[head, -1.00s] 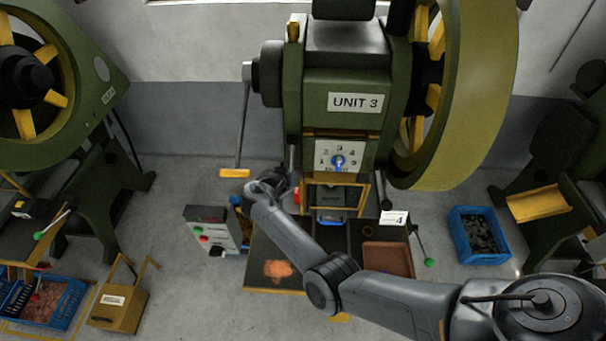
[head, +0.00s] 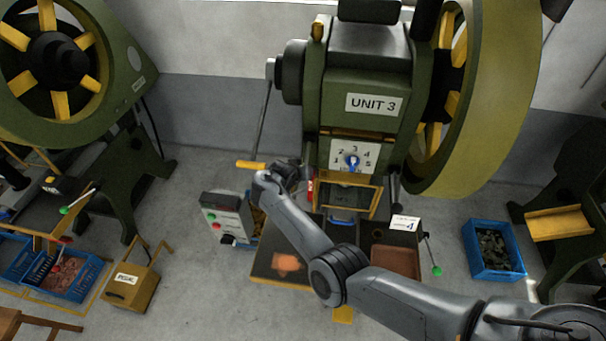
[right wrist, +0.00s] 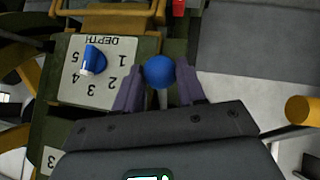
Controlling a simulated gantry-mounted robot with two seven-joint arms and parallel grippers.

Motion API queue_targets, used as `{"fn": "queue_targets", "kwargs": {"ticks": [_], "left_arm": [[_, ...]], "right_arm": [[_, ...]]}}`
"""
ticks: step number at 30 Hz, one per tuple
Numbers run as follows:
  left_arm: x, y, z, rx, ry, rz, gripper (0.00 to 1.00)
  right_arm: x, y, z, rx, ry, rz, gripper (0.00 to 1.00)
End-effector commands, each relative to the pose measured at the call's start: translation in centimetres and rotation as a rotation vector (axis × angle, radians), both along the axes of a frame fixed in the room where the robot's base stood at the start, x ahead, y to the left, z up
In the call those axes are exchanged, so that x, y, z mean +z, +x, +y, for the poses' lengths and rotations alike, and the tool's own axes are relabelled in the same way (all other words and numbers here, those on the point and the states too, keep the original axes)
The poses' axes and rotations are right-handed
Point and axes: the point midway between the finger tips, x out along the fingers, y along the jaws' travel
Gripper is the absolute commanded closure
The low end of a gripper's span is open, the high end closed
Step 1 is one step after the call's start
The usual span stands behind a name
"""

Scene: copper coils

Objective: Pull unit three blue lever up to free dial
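The unit three press (head: 372,75) carries a white depth dial plate with a blue pointer knob (head: 353,161). The dial also shows, upside down, in the right wrist view (right wrist: 93,61). A blue ball knob (right wrist: 160,72) is right beside the dial plate there. The two fingers of my right gripper (right wrist: 160,85) flank this ball on both sides; whether they press on it I cannot tell. In the head view my right gripper (head: 296,172) is just left of and slightly below the dial, and the ball is hidden. My left gripper is not in view.
A long lever with a yellow handle (head: 251,164) hangs left of my right gripper. A control box (head: 224,220) stands below it. The big flywheel (head: 486,100) is on the right. A blue crate (head: 491,250) sits on the floor to the right.

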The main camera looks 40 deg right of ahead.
Motion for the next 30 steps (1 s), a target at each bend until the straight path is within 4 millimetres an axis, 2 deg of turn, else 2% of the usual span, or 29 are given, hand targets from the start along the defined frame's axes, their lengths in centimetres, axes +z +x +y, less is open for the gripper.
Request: {"fn": "queue_targets", "kwargs": {"ticks": [1,5,17,23,30], "left_arm": [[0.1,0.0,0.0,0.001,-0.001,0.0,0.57],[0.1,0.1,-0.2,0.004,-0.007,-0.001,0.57],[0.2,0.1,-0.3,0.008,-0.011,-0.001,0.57],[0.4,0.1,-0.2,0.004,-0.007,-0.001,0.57],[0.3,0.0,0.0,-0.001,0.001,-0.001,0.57]], "right_arm": [[0.7,0.3,-0.4,-0.002,-0.011,-0.012,0.54],[0.5,0.2,-0.3,-0.002,-0.008,-0.009,0.36],[0.6,0.0,0.2,0.0,-0.005,-0.004,0.36],[2.2,-0.7,1.7,-0.001,-0.003,-0.007,0.36],[5.1,-1.9,4.4,-0.001,-0.004,-0.009,0.36]]}}
